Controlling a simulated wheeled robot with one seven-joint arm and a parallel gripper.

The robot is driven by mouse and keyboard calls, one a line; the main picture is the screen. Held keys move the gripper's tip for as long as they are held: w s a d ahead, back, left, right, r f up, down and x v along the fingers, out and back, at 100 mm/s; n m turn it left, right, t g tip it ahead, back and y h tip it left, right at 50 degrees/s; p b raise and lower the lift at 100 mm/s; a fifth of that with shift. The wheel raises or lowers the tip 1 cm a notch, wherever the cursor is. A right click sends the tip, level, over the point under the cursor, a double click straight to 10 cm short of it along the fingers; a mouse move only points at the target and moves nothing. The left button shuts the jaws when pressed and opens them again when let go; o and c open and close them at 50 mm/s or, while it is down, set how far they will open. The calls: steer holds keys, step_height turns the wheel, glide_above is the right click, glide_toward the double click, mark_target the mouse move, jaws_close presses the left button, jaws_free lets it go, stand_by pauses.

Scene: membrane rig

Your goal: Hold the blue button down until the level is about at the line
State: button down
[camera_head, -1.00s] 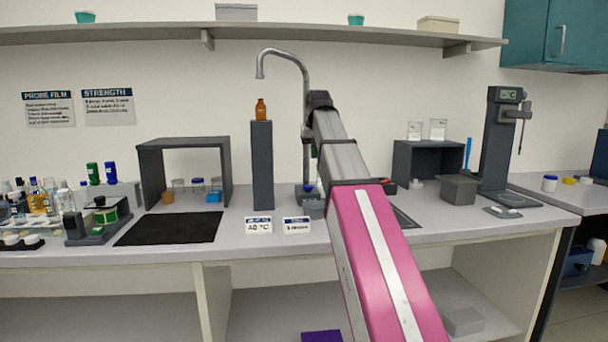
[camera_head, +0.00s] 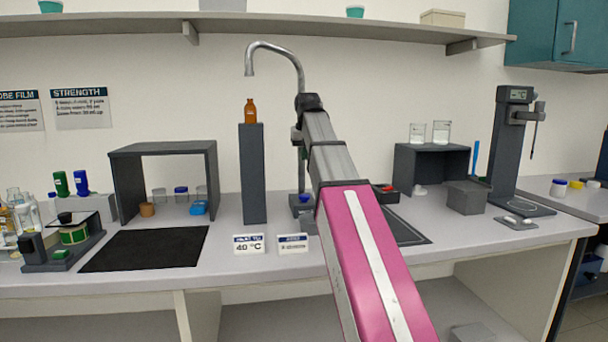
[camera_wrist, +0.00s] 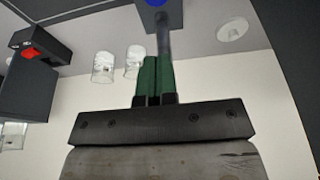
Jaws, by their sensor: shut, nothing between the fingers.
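The blue button (camera_head: 304,199) shows low on the dark base of the tap stand, just left of my arm in the head view. It is also at the top edge of the wrist view (camera_wrist: 156,3), partly cut off, on a dark blue-grey block. My gripper (camera_wrist: 153,63) has two green fingers shut together, empty, pointing toward the button. A gap seems to separate the fingertips from the button, and a grey rod shows between them. In the head view my gripper is hidden behind my arm. I cannot make out a level or its line.
The tap (camera_head: 273,47) arches above the bench. A dark pillar (camera_head: 253,175) with a brown bottle (camera_head: 250,111) stands left. A black block with a red top (camera_head: 385,191) and a dark shelf box (camera_head: 432,165) are right. The black mat (camera_head: 145,250) is clear.

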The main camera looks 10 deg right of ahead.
glide_toward(304, 196)
steer(key=x, duration=0.2)
steer(key=w+x, duration=0.1)
steer(key=x, duration=0.2)
steer(key=shift+w+f, duration=0.1)
steer(key=shift+w, duration=0.1)
steer(key=shift+w+f, duration=0.1)
steer(key=shift+f, duration=0.65)
steer(key=shift+f, duration=0.1)
